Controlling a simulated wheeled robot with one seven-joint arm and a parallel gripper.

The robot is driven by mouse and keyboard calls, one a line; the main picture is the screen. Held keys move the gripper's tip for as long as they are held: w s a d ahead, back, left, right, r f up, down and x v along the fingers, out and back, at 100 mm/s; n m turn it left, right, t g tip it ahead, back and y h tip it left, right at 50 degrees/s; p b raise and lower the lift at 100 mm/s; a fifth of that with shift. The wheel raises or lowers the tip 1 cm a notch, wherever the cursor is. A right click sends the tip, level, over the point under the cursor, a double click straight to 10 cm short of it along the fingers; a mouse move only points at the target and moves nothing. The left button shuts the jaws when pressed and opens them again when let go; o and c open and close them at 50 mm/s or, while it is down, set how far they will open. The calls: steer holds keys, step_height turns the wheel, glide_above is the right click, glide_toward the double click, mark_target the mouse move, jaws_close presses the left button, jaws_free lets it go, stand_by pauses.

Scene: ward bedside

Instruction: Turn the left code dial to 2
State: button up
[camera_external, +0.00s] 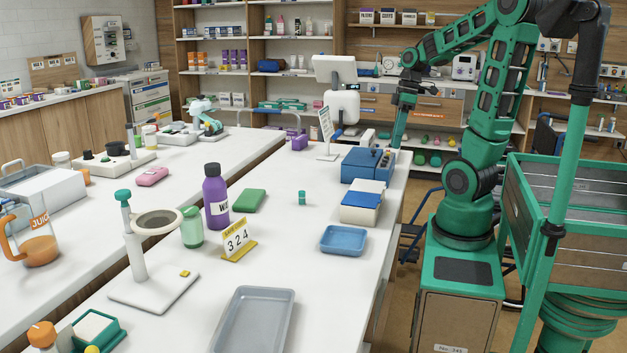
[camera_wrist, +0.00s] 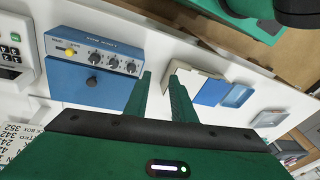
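A blue box (camera_wrist: 85,85) with a lighter blue panel (camera_wrist: 98,48) fills the upper left of the wrist view. The panel carries a row of dark dials: the left one (camera_wrist: 94,57), the middle one (camera_wrist: 112,62) and the right one (camera_wrist: 131,67). Their settings are too small to read. The blue box (camera_external: 362,165) stands near the counter's right edge in the external view. My gripper (camera_wrist: 160,80) is open and empty, its fingers apart, beside the box's right side.
A white and blue box (camera_external: 362,205) and a blue tray (camera_external: 344,239) stand in front of the blue box. A stand card (camera_external: 237,238) reads 324. A printed sign (camera_wrist: 14,140) lists several numbers, partly cut off. A monitor (camera_external: 341,106) stands behind.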

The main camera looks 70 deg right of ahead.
mark_target(386, 166)
steer(key=d+r+n+t+y, duration=0.1)
steer(key=d+r+n+t, duration=0.1)
steer(key=d+n, duration=0.5)
steer(key=x, duration=1)
steer(key=shift+w+f, duration=0.3)
steer(key=shift+f, duration=0.05)
jaws_close()
